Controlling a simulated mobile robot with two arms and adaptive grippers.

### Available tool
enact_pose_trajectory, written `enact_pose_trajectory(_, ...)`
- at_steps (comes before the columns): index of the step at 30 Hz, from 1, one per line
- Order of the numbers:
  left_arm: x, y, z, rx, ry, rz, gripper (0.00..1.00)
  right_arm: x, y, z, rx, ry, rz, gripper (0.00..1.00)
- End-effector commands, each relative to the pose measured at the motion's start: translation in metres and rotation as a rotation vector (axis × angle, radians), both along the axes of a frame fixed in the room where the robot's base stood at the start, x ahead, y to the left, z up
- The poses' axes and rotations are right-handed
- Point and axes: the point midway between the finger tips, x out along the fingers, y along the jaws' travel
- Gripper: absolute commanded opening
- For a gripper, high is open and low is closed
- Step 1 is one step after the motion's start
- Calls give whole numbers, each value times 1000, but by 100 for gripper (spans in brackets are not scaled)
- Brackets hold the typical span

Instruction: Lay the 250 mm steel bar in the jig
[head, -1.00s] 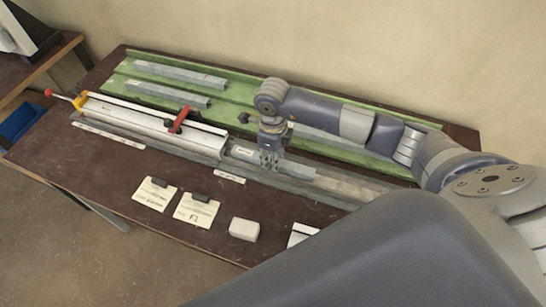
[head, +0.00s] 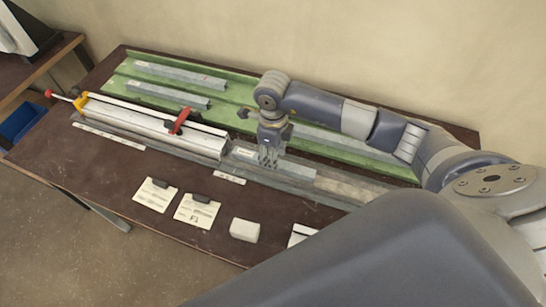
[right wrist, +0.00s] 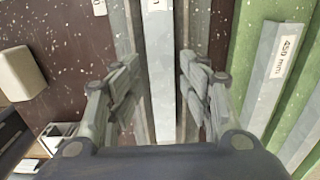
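A grey steel bar (head: 295,170) with a white label lies lengthwise in the jig channel (head: 338,187), right of the white clamp block (head: 150,120). The label is too small to read in the head view. My right gripper (head: 268,163) is above this bar with its fingers down. In the right wrist view the bar (right wrist: 160,75) runs between the fingers of the right gripper (right wrist: 160,90). The fingers are open, with a narrow gap on each side of the bar. Only the end of its label shows there. My left gripper is not in view.
A red clamp handle (head: 179,121) stands on the block. Cards (head: 197,211) and a white block (head: 244,230) lie in front.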

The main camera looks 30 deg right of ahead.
Motion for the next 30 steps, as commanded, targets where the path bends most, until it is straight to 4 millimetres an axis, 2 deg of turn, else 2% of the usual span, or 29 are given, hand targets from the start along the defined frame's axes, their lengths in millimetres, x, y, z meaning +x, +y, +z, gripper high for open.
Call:
enact_pose_trajectory(1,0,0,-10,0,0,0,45,3,-1,9,-1,-11,2,45)
enact_pose_trajectory(3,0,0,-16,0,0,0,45,3,-1,27,-1,-11,1,45)
enact_pose_trajectory(9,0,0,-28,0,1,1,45,3,0,71,-1,-11,1,45)
enact_pose_trajectory(12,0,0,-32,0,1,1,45,3,0,87,-1,-10,-1,45)
enact_pose_trajectory(18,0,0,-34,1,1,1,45,2,0,101,0,-7,-1,45)
enact_pose_trajectory(30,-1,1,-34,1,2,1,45,2,0,103,0,-6,-1,45)
